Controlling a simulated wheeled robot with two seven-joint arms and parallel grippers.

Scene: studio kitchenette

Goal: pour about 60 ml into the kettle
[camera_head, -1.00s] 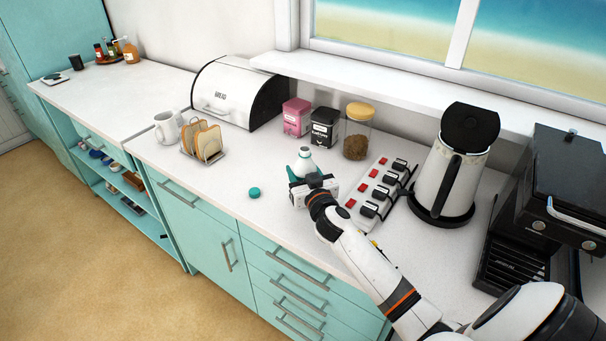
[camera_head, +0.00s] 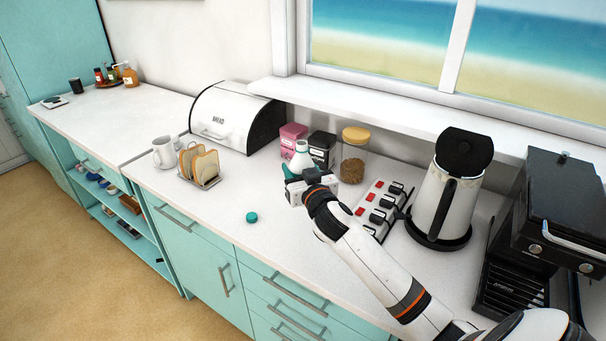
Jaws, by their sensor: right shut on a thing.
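The white kettle (camera_head: 434,208) with a black lid and handle stands upright on its black base at the right of the counter. My right gripper (camera_head: 304,183) is shut on a white and teal bottle (camera_head: 300,158), which is upright in front of the tins. The gripper hides the bottle's lower part, and I cannot tell how far it is off the counter. A round teal cap (camera_head: 252,217) lies on the counter to the left of the gripper. My left gripper is not in view.
A power strip (camera_head: 379,208) with red switches and black plugs lies between my right gripper and the kettle. A glass jar (camera_head: 354,160), a black tin (camera_head: 321,150) and a pink tin (camera_head: 292,137) stand behind. A toast rack (camera_head: 199,166) and coffee machine (camera_head: 537,235) flank them.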

